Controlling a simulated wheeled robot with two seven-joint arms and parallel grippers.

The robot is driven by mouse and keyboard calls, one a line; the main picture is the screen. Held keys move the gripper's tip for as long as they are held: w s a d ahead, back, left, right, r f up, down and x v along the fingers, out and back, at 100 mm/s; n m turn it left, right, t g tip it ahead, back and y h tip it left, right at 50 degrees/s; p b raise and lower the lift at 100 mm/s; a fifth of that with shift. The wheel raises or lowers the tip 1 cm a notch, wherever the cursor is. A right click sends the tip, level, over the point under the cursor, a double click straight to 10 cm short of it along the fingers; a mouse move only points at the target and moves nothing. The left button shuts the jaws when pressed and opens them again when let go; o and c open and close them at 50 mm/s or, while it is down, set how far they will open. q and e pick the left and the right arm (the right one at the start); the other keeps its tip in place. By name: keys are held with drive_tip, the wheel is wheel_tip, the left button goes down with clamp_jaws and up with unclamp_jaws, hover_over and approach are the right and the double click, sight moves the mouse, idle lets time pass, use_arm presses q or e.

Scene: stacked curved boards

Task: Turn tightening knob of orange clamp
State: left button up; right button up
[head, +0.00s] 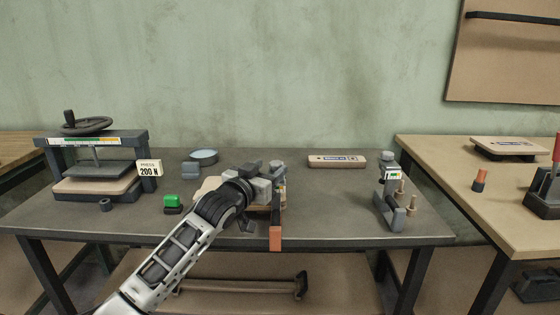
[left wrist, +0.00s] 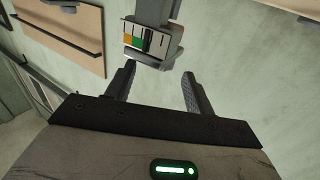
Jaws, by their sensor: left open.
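The orange clamp stands at the front edge of the grey table, with its orange lower end (head: 275,238) hanging over the edge. Its grey upper part (head: 278,166) is partly behind my left gripper (head: 266,176). In the left wrist view, a grey post with a white, orange and green scale plate (left wrist: 148,42) shows just beyond the fingertips; it looks like the upper part of this clamp. My left gripper (left wrist: 158,72) is open, with nothing between its fingers. I cannot tell whether it touches the clamp. My right gripper is not in view.
Pale boards (head: 207,190) lie partly hidden behind my left arm. A grey clamp (head: 391,195) stands right, and a long board (head: 337,161) lies behind.

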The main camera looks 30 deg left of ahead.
sight(280, 161)
use_arm(q)
drive_tip(key=w, duration=0.6)
drive_tip(key=shift+w+a, duration=0.2)
drive_tip(key=c, duration=1)
drive_tip(key=shift+o, duration=0.2)
drive_tip(key=shift+f+n+y, duration=0.1)
drive_tip(key=shift+n+y, duration=0.2)
drive_tip(key=shift+y, duration=0.2)
